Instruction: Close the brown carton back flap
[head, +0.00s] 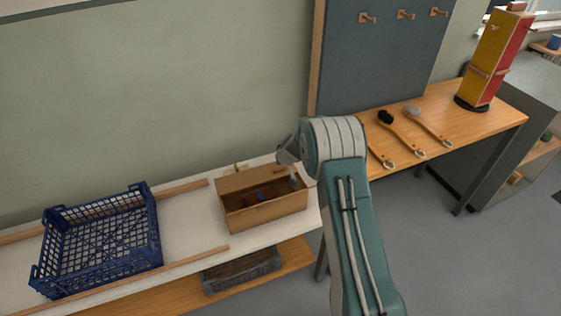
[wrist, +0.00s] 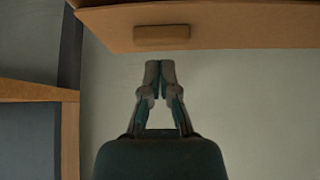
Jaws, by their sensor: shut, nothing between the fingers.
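The brown carton (head: 265,216) stands on the white bench top in the head view, with its top open and several small dark, blue and reddish items inside. Its back flap (head: 245,180) stands raised along the rear edge, with a small brown tab near its right end. In the wrist view a brown cardboard panel (wrist: 230,28), which looks like the flap, spans the top and bears a tab (wrist: 162,37). My gripper (wrist: 160,65) is shut and empty, its fingertips just below the tab in that picture.
A blue crate (head: 152,229) stands left of the carton between wooden rails (head: 180,262). A grey bin (head: 240,271) sits on the lower shelf. Brushes (head: 402,133) lie on the wooden table to the right, below a panel with pegs. The wall is close behind the carton.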

